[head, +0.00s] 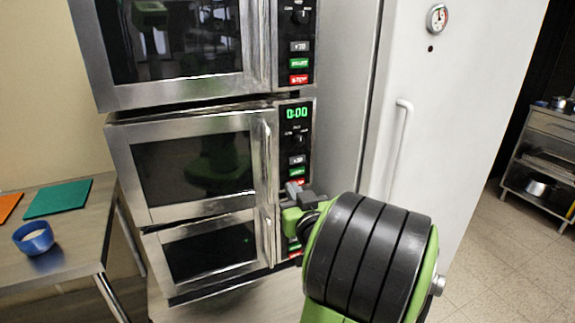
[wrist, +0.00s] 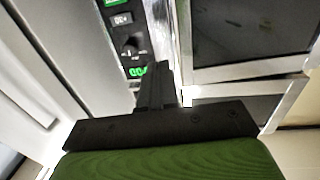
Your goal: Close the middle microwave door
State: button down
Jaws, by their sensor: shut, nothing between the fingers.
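The middle microwave (head: 286,102) is the steel unit with a green 0:00 display, between two similar ones. Its door (head: 140,131) has a dark window and a vertical handle (head: 267,155) at its right edge. The door lies against or very near the front; I cannot tell whether it is fully flush. My gripper (head: 297,191) is shut and empty, in front of the lower control panel, just right of the handle. In the wrist view, the closed fingers (wrist: 156,84) point at the strip between the panel (wrist: 128,40) and a door edge. Contact is unclear.
The upper microwave (head: 180,90) and lower microwave (head: 160,240) sit directly above and below. A white cabinet (head: 455,90) with a handle stands close on the right. A counter (head: 80,235) with a blue bowl (head: 33,238) is at left. Open floor lies at lower right.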

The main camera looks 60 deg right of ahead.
aim_at(276, 160)
jog(key=p+x, duration=0.2)
jog(key=x, duration=0.1)
jog(key=p+x, duration=0.3)
jog(key=x, duration=0.1)
jog(key=p+x, duration=0.3)
jog(key=x, duration=0.1)
jog(key=shift+r, duration=0.3)
jog(key=shift+w+d+f+p, duration=0.15)
jog(key=shift+w+d+p, duration=0.3)
jog(key=shift+p, duration=0.1)
jog(key=shift+f, duration=0.1)
jog(key=shift+w+d+n+t+y+b, duration=0.35)
jog(key=shift+w+d+n+y, duration=0.2)
jog(key=shift+w+d, duration=0.5)
jog(key=shift+a, duration=0.1)
